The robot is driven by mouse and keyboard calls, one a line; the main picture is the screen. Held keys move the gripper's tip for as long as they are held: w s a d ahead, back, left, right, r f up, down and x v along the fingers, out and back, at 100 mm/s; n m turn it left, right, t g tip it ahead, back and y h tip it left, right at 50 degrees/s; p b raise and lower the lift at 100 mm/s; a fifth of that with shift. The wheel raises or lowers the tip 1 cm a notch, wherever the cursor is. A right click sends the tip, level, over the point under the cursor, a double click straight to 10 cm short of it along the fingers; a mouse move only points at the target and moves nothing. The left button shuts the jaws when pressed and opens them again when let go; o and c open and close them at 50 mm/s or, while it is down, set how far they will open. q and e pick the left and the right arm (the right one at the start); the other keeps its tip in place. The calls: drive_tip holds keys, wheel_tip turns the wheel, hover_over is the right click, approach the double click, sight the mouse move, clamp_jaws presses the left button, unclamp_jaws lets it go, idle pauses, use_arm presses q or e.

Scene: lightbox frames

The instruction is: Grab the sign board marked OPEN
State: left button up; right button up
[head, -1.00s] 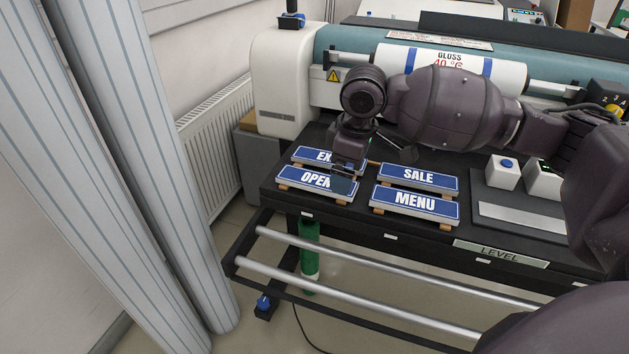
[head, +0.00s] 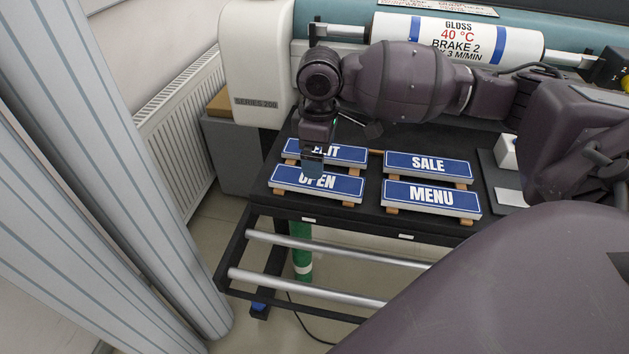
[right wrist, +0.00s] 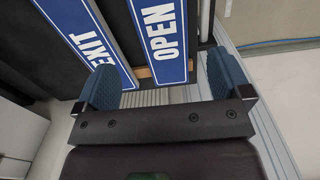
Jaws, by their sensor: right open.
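The OPEN sign board (head: 340,186) is blue with white letters and a white rim. It lies flat on small wooden blocks at the front left of the dark table. In the right wrist view the gripper (right wrist: 164,80) is open and empty, with one blue finger on each side. The OPEN board (right wrist: 158,38) shows between and beyond the fingers there. I cannot tell the exact height gap. My left gripper is not in view.
The EXIT board (head: 350,154) lies close behind OPEN, partly hidden by my gripper. The SALE board (head: 428,166) and MENU board (head: 432,197) lie to the right. A laminating machine with a GLOSS roll (head: 456,38) stands behind. Metal rails (head: 340,252) run below the front edge.

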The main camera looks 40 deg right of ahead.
sight(317, 182)
drive_tip(key=f+b, duration=0.1)
drive_tip(key=f, duration=0.5)
drive_tip(key=shift+s+f+b, duration=0.2)
drive_tip(key=shift+f+b, duration=0.15)
drive_tip(key=shift+r, duration=0.15)
drive_tip(key=c, duration=1)
drive_tip(key=shift+c, duration=0.2)
